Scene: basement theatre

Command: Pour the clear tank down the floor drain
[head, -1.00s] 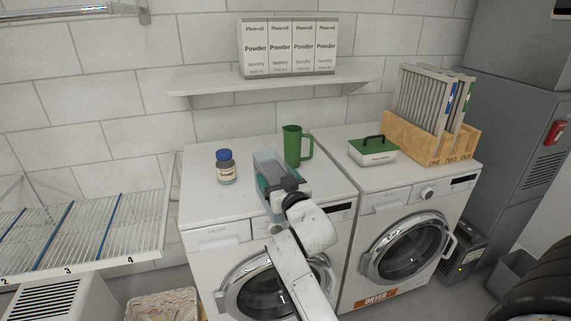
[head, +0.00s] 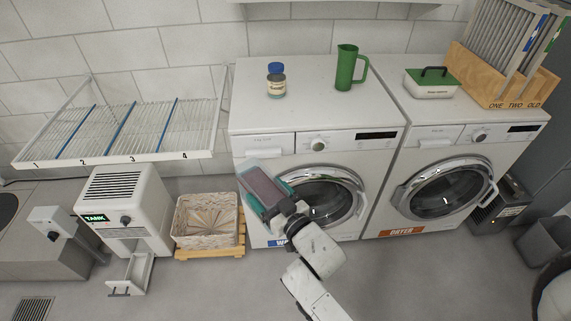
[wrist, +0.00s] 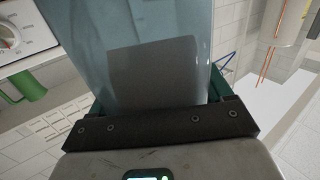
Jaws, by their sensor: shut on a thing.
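The clear tank (head: 262,188) is a see-through bluish box, held tilted in front of the left washing machine. My gripper (head: 277,207) is shut on it. In the wrist view the clear tank (wrist: 150,60) fills the middle above my gripper (wrist: 160,118), with a dark grey patch showing through its wall. I cannot tell how much liquid is in it. The floor drain (head: 33,309) is a dark slotted grate in the floor at the bottom left of the head view, well away from the tank.
A white dehumidifier-like unit marked TANK (head: 125,210) has an open drawer (head: 130,274) sticking out low. A wicker basket (head: 206,220) stands on a wooden pallet beside it. A wire rack (head: 125,130) juts from the wall. The floor (head: 190,290) in front is clear.

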